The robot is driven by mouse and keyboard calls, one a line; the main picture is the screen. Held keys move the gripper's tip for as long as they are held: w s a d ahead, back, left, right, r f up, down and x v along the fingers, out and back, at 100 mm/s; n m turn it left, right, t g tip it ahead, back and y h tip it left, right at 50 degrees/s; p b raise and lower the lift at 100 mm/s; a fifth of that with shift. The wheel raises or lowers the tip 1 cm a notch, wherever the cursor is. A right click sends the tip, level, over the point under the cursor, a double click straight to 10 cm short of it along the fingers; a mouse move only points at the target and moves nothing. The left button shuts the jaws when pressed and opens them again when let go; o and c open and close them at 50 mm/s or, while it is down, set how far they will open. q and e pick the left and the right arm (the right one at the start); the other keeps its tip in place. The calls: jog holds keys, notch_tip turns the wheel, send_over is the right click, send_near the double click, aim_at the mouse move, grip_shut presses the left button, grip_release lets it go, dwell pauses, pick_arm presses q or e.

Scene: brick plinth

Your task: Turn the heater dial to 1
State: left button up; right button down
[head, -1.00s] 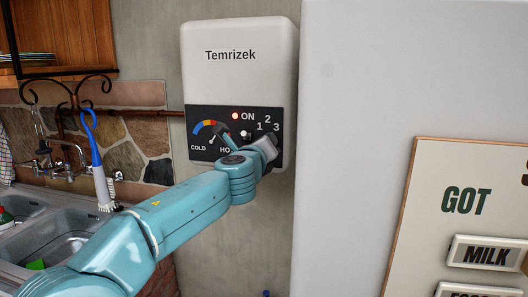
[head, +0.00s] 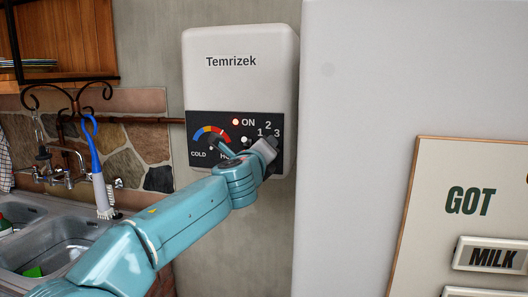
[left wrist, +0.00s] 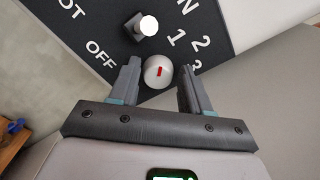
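The white heater (head: 240,85) marked Temrizek hangs on the wall with a dark control panel at its bottom. The left wrist view shows the heater dial (left wrist: 158,78), a round grey knob with a short red mark, near the labels OFF, 1, 2 and 3. I cannot tell which label the mark points to. My left gripper (left wrist: 160,75) is open, its fingers on either side of the dial, with small gaps visible. In the head view my left gripper (head: 265,150) is at the panel's lower right and hides the dial. My right gripper is not in view.
A white-capped knob (left wrist: 147,26) sits beside the dial. A red light (head: 235,122) glows by ON. A large white surface (head: 350,120) stands close on the right. A sink (head: 50,240) and blue-handled brush (head: 96,165) are at left.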

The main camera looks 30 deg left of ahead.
pick_arm(q)
jog(key=shift+f, duration=0.1)
jog(key=b+v, duration=0.5)
jog(key=v, duration=1.1)
jog(key=shift+s, duration=0.15)
